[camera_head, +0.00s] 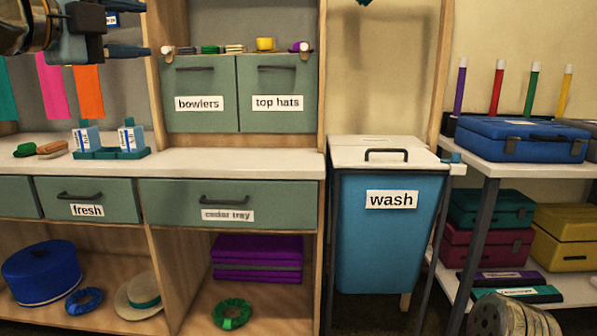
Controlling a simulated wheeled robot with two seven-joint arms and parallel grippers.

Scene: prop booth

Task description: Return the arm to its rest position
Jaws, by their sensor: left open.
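My left gripper (140,28) is at the top left, high in front of the grey back panel and beside the wooden upright. Its two dark fingers point right and are spread apart with nothing between them. It is clear of the counter and the hanging cloths. My right gripper does not show. A rounded metallic part of mine, which looks like an arm link, shows at the bottom right.
A blue wash bin (380,235) and a shelf with a blue case (520,135) stand further right.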

